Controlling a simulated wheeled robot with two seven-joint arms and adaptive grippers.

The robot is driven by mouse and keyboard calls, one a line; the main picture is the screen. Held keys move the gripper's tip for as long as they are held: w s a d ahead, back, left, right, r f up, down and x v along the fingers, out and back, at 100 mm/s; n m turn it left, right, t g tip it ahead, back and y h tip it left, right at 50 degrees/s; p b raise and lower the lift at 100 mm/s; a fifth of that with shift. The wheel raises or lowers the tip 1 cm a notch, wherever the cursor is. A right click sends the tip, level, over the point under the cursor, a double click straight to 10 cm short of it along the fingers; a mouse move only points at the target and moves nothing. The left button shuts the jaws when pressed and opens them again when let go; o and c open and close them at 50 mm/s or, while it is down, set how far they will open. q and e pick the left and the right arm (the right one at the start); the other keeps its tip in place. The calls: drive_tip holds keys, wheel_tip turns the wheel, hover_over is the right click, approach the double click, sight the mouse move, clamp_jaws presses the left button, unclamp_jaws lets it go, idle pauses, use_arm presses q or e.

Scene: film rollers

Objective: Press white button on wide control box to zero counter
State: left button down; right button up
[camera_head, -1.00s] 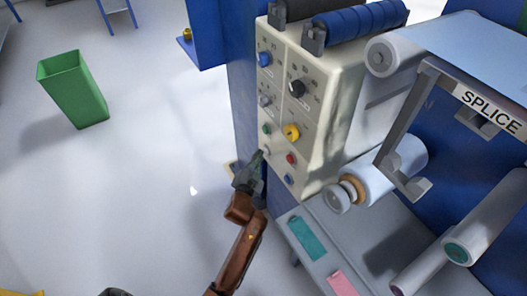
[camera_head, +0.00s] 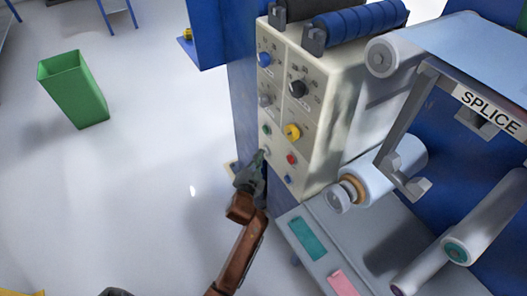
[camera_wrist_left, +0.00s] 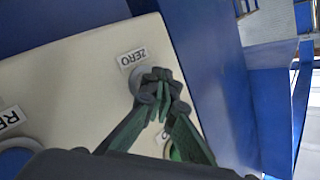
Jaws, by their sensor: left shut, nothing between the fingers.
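The wide control box (camera_head: 325,125) is cream-coloured, with knobs and buttons on its front panel. My left gripper (camera_head: 261,156) is shut and empty, with its tips at the lower left of that panel. In the left wrist view, the dark fingertips (camera_wrist_left: 160,80) are together over the white button (camera_wrist_left: 137,76) beside the ZERO label (camera_wrist_left: 133,58). Only a pale rim of the button shows; the fingers hide the rest. I cannot tell whether it is pushed in. My right gripper is not seen.
A yellow knob (camera_head: 292,131), a red button (camera_head: 291,159) and a blue button (camera_head: 288,179) are close by on the panel. A grey splice table (camera_head: 335,240) with rollers stands to the right. Open floor lies left, with a green bin (camera_head: 75,90).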

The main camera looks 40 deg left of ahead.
use_arm(q)
drive_tip(key=shift+s+a+p, duration=0.25)
drive_tip(key=shift+s+p, duration=0.2)
drive_tip(key=shift+s, duration=0.25)
drive_tip(key=s+p, duration=0.1)
drive_tip(key=s+a+p, duration=0.1)
drive_tip(key=s, duration=0.1)
drive_tip(key=s+a, duration=0.1)
drive_tip(key=shift+s+p, duration=0.3)
drive_tip(key=shift+p, duration=0.1)
idle(0.6)
